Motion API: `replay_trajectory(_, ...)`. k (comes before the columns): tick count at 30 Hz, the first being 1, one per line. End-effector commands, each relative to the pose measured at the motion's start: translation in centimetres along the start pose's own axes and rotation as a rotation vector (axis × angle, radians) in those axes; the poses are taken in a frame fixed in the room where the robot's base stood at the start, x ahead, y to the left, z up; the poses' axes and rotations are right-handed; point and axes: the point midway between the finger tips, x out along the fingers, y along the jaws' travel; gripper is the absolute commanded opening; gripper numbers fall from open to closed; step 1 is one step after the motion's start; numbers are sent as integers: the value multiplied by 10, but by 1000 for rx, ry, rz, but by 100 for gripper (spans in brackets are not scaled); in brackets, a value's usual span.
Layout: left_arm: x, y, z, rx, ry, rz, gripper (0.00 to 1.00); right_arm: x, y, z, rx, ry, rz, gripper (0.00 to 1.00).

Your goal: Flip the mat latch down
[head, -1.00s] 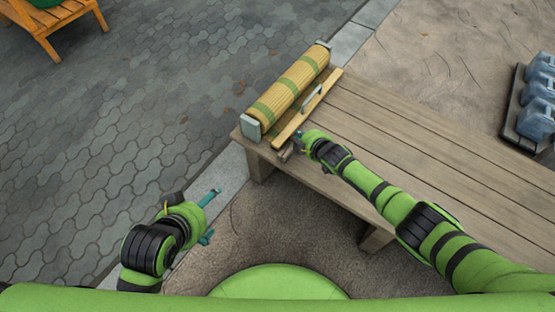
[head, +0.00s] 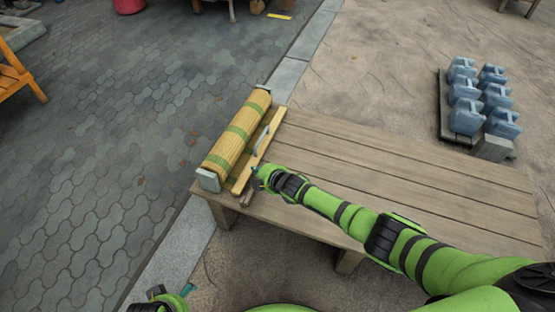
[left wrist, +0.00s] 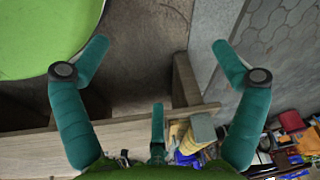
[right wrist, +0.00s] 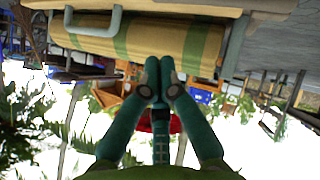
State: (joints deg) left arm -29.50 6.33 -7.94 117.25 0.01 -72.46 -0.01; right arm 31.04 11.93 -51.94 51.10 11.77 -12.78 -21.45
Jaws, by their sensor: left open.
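A rolled straw mat (head: 236,132) with green bands lies at the left end of the wooden bench, between grey end brackets (head: 208,180). A wooden bar (head: 256,153) with a grey handle (head: 261,141) runs along its right side. A small brownish piece (head: 246,199) at the bar's near end may be the latch; I cannot be sure. My right gripper (head: 256,172) is beside the bar's near end. Its fingertips are together in the right wrist view (right wrist: 159,66), with nothing seen between them, facing the mat (right wrist: 160,38). My left gripper (left wrist: 158,46) is open and empty, low at the head view's bottom edge.
The bench top (head: 400,165) is bare to the right of the mat. Several blue jugs (head: 466,116) stand on a dark tray beyond it. An orange chair (head: 18,75) is at the far left on the paving.

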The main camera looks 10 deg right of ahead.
Motion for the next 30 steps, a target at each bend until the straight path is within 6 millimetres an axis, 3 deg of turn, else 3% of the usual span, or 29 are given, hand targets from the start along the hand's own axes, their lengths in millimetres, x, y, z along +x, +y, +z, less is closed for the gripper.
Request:
replay_trajectory(9,45,3,27,6,-38,5,96,-36,18,4,-1,-1,0,0)
replay_trajectory(18,76,4,54,13,-49,7,96,-70,33,7,-1,-1,0,0)
replay_trajectory(24,84,2,50,19,-11,4,96,-87,41,10,0,-1,0,0)
replay_trajectory(30,87,2,49,20,-1,3,96,-90,41,11,0,-1,-1,0)
